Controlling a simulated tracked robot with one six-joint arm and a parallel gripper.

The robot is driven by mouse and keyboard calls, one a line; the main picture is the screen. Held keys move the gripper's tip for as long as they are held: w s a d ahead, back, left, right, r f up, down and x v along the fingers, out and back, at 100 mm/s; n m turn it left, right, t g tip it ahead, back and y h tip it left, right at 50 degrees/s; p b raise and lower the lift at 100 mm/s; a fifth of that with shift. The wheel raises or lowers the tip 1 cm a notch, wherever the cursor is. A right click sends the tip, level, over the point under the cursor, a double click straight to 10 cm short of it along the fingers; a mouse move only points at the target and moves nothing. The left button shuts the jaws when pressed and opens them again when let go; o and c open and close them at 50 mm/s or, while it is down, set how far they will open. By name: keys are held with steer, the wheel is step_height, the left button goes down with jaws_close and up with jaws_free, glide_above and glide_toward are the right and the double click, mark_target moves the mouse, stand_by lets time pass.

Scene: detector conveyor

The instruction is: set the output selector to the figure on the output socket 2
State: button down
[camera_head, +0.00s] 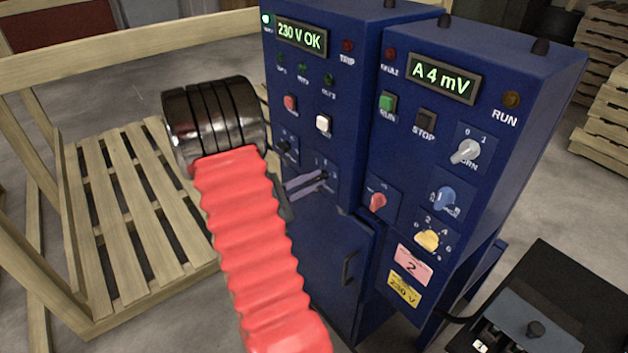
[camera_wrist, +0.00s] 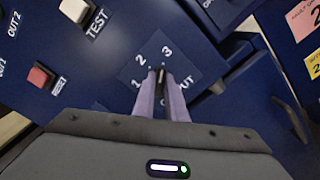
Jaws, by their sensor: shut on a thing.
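The output selector (camera_wrist: 161,76) is a small dark knob on a plate marked 1, 2 and 3, low on the left blue cabinet. In the wrist view my gripper (camera_wrist: 163,80) has its two pale fingers on either side of the knob, shut on it. The knob's tip lies below the figures, roughly between 2 and 3; its exact setting is hard to tell. In the head view my gripper (camera_head: 310,182) reaches the selector plate (camera_head: 324,164) from the left. I cannot make out output socket 2 in either view.
The right cabinet carries a grey knob (camera_head: 465,151), a blue knob (camera_head: 445,197), a red knob (camera_head: 377,202), a yellow knob (camera_head: 427,239), a pink card (camera_head: 412,265) with a 2 and a yellow card (camera_head: 403,289). A wooden pallet structure (camera_head: 130,200) stands left.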

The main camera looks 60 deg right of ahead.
steer(key=n, duration=1)
steer(key=shift+s+a+f+n, duration=0.1)
steer(key=shift+a+f+n, duration=0.05)
steer(key=shift+f+n, duration=0.15)
stand_by(0.4)
steer(key=c, duration=1.8)
jaws_free()
steer(key=shift+r, duration=0.2)
steer(key=shift+w, duration=0.2)
